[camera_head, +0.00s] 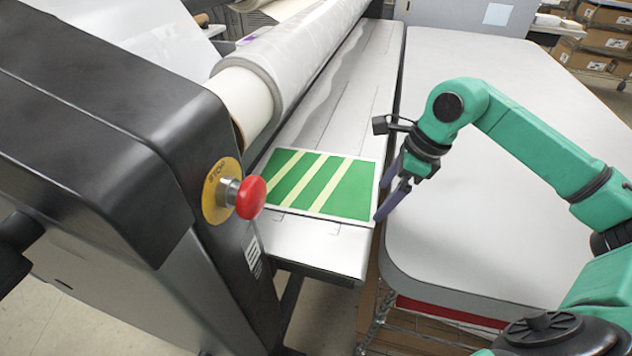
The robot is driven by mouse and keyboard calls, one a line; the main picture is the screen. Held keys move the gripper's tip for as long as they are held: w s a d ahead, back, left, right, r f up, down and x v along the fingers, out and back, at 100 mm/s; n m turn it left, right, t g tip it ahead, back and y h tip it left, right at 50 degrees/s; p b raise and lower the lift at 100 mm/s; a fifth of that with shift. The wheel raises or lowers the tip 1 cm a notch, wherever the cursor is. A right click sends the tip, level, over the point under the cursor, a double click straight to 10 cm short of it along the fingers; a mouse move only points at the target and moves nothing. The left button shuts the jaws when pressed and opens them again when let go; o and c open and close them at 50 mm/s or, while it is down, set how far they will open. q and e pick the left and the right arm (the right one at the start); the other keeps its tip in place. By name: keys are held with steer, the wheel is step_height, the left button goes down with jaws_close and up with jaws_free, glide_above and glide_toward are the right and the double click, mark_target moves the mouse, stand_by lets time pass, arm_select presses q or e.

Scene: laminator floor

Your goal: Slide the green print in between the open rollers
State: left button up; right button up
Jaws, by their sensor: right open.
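The green print (340,190) with pale yellow diagonal stripes and a white border lies flat on the laminator's grey feed table (310,243), near its front end. The large roller (292,62), wrapped in clear film, runs along the table's left side; the gap beneath it is hard to see from here. My right gripper (381,196) is open at the print's right edge, with its fingers pointing down and left. I cannot tell whether it touches the print. My left gripper is not in view.
The black laminator housing (110,120) fills the left, with a red stop button (250,197) on a yellow plate facing the print. A pale rounded table (480,220) stands to the right beneath my right arm. Cardboard boxes (600,45) are stacked at the back right.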

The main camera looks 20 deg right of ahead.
steer(key=shift+f, duration=0.1)
steer(key=shift+w+d, duration=0.15)
steer(key=shift+d, duration=0.3)
steer(key=shift+w+a+p, duration=0.15)
steer(key=shift+a+p, duration=0.1)
steer(key=shift+p, duration=0.3)
steer(key=shift+w+a+p, duration=0.65)
steer(key=shift+a+p, duration=0.25)
steer(key=shift+p, duration=1.45)
